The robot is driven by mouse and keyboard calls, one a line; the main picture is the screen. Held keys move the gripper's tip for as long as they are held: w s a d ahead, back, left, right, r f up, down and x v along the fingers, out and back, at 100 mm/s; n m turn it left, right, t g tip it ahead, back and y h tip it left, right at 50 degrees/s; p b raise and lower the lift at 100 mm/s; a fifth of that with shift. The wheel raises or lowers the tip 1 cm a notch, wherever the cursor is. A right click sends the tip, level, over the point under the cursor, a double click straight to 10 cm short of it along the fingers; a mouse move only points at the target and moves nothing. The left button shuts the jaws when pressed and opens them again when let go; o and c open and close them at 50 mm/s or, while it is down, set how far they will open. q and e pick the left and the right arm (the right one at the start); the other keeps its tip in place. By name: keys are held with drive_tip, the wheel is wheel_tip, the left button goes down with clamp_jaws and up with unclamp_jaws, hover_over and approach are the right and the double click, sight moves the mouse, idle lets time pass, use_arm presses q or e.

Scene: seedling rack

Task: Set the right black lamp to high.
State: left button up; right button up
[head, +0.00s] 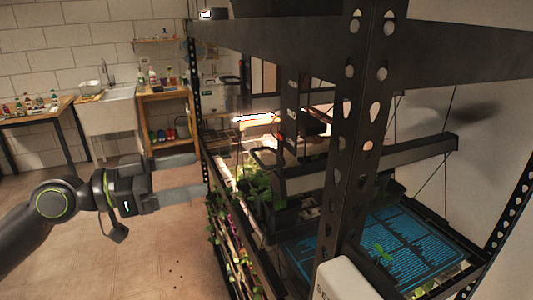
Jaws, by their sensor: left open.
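A long black lamp bar (415,155) hangs on thin cords at the right of the rack, partly hidden by the perforated front post. Its underside is hidden, and I cannot read a brightness setting on it. Further back on the left, a lit lamp (257,118) glows brightly. My left gripper (194,175) is open and empty, its fingers pointing right toward the rack's left post. It is apart from the right black lamp, well to its left. My right gripper is out of view.
The black rack post (361,130) and top beam stand close in front. A blue printed mat (400,240) lies in a tray under the lamp. Leafy plants (262,185) fill the left side. A white box (342,282) is at the bottom. Floor at left is clear.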

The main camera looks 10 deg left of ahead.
use_arm(q)
drive_tip(key=p+x, duration=0.3)
drive_tip(key=x, duration=1.2)
drive_tip(key=shift+w, duration=0.2)
idle(0.3)
